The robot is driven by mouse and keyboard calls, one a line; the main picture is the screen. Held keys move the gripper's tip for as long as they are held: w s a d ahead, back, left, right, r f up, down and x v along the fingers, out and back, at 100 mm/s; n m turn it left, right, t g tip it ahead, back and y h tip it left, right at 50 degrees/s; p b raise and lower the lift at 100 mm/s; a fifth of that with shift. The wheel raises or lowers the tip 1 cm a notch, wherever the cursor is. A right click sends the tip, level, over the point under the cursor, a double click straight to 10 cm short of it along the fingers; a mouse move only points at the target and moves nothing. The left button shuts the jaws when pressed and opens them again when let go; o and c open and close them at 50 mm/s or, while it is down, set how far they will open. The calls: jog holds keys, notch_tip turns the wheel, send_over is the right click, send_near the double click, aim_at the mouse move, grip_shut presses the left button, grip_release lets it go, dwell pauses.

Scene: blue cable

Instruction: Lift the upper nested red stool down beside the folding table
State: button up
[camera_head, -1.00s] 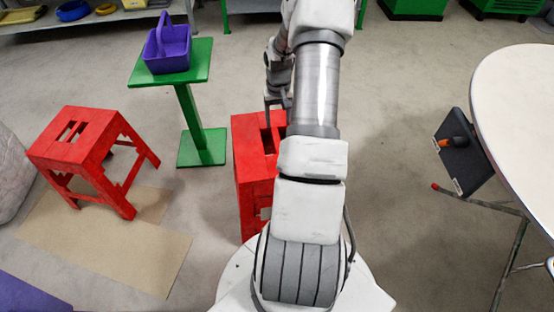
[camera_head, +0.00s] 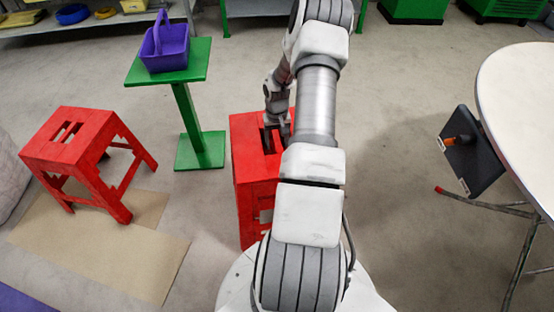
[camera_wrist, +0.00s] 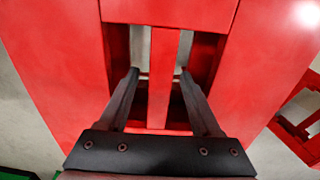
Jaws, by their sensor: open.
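The red stool (camera_head: 250,165) stands in front of me, left of my forearm, which hides its right side. I cannot tell a second nested stool beneath it. Its seat has two slots with a bar (camera_wrist: 163,75) between them, seen close in the wrist view. My gripper (camera_wrist: 158,78) is open, with one finger on each side of the bar, pointing into the slots. I cannot tell whether the fingers touch the bar. In the head view my gripper (camera_head: 277,134) is at the seat top. The folding table (camera_head: 525,95) stands at the right with a pale rounded top.
Another red stool (camera_head: 70,140) stands at the left by a cardboard sheet (camera_head: 110,255). A green stand (camera_head: 185,105) holds a purple basket (camera_head: 165,48). A dark panel (camera_head: 472,160) hangs by the folding table. Floor (camera_head: 395,190) between the centre stool and that table is clear.

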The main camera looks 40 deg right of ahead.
grip_shut()
dwell(1.3)
jog(key=shift+r, duration=0.15)
